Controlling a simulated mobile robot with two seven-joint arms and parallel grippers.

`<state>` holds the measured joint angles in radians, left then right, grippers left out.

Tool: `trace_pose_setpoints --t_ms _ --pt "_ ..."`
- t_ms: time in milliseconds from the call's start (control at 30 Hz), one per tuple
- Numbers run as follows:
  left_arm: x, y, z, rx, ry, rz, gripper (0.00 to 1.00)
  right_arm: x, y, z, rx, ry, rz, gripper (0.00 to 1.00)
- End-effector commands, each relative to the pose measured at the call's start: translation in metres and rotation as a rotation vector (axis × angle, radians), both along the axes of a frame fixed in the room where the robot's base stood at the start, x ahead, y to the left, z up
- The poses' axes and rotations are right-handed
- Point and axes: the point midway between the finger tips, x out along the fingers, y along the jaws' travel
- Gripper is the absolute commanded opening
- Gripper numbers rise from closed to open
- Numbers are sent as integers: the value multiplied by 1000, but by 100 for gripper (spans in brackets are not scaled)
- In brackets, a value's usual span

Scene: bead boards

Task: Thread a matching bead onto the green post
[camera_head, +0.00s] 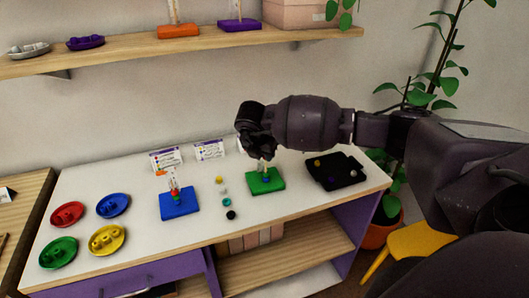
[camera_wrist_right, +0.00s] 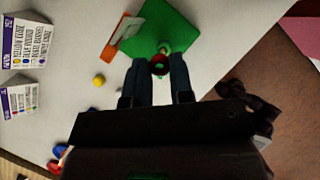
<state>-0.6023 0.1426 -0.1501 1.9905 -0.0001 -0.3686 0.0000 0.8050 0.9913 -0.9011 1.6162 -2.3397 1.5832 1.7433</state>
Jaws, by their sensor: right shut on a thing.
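My right gripper (camera_head: 262,152) is above the green board (camera_head: 265,184), with its fingers pointing down. The post is mostly hidden there. My left gripper is not in view.
A blue board (camera_head: 180,207) with a beaded post stands left. Loose yellow (camera_head: 219,180), white, teal (camera_head: 227,202) and black beads lie between the boards. A black tray (camera_head: 350,174) is right; coloured plates (camera_head: 112,206) with beads are left. A shelf (camera_head: 140,52) hangs above.

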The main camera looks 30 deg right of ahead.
Motion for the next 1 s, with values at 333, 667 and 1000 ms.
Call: trace_pose_setpoints --t_ms 333,667,1000 --pt "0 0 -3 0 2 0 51 0 0 -3 0 0 0 0" --pt "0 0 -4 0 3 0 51 0 0 -4 0 0 0 0" --pt "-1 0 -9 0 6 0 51 0 0 -12 0 0 0 0"
